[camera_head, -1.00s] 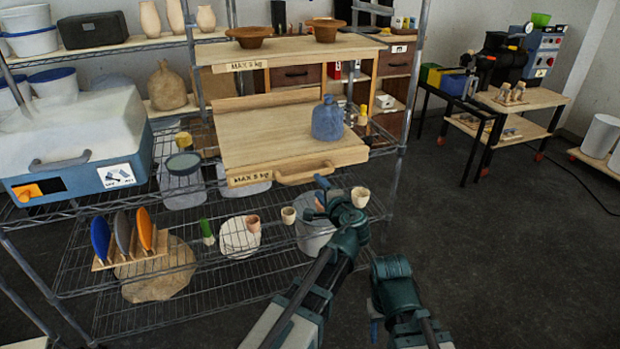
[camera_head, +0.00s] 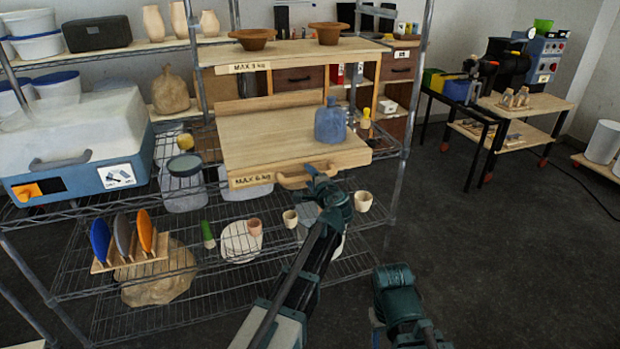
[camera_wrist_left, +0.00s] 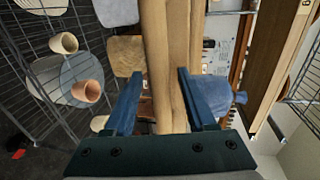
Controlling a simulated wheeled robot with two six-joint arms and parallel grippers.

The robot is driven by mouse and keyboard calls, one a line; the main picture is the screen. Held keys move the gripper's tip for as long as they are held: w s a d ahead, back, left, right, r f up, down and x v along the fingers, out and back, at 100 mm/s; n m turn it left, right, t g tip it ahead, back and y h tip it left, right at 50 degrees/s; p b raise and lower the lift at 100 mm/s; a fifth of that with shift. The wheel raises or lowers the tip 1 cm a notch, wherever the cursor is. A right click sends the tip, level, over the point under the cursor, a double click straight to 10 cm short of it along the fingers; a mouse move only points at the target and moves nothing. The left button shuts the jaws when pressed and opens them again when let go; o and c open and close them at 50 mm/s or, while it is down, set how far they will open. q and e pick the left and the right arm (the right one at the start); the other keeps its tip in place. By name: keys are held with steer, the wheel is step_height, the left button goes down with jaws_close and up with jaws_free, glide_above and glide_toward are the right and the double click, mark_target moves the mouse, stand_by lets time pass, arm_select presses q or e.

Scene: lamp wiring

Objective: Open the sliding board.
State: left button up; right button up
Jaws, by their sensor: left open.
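The sliding board (camera_head: 275,145) is a light wooden board on the shelf rack, with a weight label and a wooden handle (camera_head: 291,181) on its front edge. A blue jug (camera_head: 331,123) stands on it towards the right. My left gripper (camera_head: 312,172) is at the handle, at its right part. In the left wrist view my left gripper (camera_wrist_left: 160,72) is open, its two blue fingers on either side of the wood. Whether the fingers touch it I cannot tell. My right arm is at the bottom right, and its fingers are mostly hidden.
A fixed wooden shelf with two brown bowls (camera_head: 252,39) is above the board. Small cups (camera_head: 363,200) and a plate rack (camera_head: 128,262) stand on the wire shelf below. A blue and white case (camera_head: 75,150) is to the left.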

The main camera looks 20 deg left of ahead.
arm_select(q)
jaws_close()
stand_by(1.3)
